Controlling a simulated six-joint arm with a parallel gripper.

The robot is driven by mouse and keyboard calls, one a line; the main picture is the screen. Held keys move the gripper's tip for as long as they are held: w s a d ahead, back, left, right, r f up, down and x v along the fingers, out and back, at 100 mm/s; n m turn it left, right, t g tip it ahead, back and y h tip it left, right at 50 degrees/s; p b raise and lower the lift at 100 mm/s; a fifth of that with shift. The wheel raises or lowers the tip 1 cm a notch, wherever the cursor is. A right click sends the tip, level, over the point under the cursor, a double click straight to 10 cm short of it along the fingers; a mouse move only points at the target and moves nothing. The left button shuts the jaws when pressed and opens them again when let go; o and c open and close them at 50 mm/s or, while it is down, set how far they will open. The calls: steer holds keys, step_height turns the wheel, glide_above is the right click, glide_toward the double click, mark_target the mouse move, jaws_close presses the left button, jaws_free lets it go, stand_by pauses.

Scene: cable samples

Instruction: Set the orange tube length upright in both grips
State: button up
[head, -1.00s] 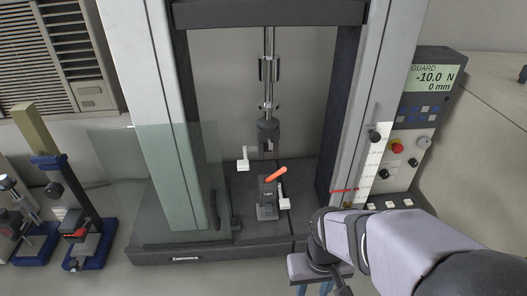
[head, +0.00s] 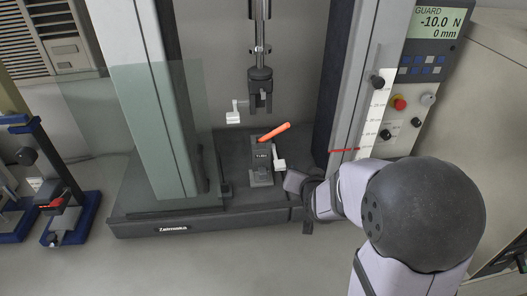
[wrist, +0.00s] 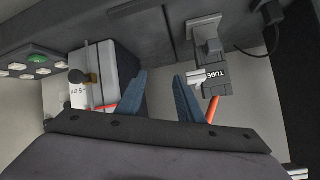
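The orange tube (head: 274,132) is at the top of the lower grip (head: 261,166), strongly tilted, its raised end toward the right. I cannot tell whether the jaws clamp it. The upper grip (head: 260,84) hangs above on its rod, apart from the tube, with an empty gap between its jaws. In the wrist view, my gripper (wrist: 160,78) is open with nothing between its blue fingers. The lower grip (wrist: 215,75), labelled TUBE, and part of the orange tube (wrist: 212,110) show just right of the fingers. In the head view the fingers are hard to make out, right of the lower grip.
White levers stand beside the upper grip (head: 233,113) and the lower grip (head: 279,159). A clear guard panel (head: 130,120) stands at the left. The right column (head: 352,85) and control panel (head: 418,75) bound the right; its display reads GUARD, -10.0 N, 0 mm.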

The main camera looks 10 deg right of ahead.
steer(key=w+r+n+t, duration=0.1)
steer(key=w+r+t, duration=0.1)
steer(key=w+t, duration=0.15)
steer(key=n+t+y+p, duration=0.1)
steer(key=n+y+p, duration=0.4)
steer(key=n+y, duration=0.3)
glide_toward(265, 139)
steer(key=w, duration=0.2)
steer(key=shift+w+d+r, duration=0.2)
steer(key=shift+w+r, duration=0.2)
steer(key=shift+s+a+r+n+y, duration=0.2)
steer(key=shift+s+a+n+y, duration=0.2)
steer(key=shift+a+y, duration=0.15)
steer(key=shift+p+x, duration=0.35)
steer(key=shift+x, duration=0.4)
steer(key=shift+w+a, duration=0.1)
steer(key=shift+w, duration=0.3)
steer(key=p+x, duration=0.3)
steer(key=x, duration=0.2)
steer(key=shift+w+f, duration=0.1)
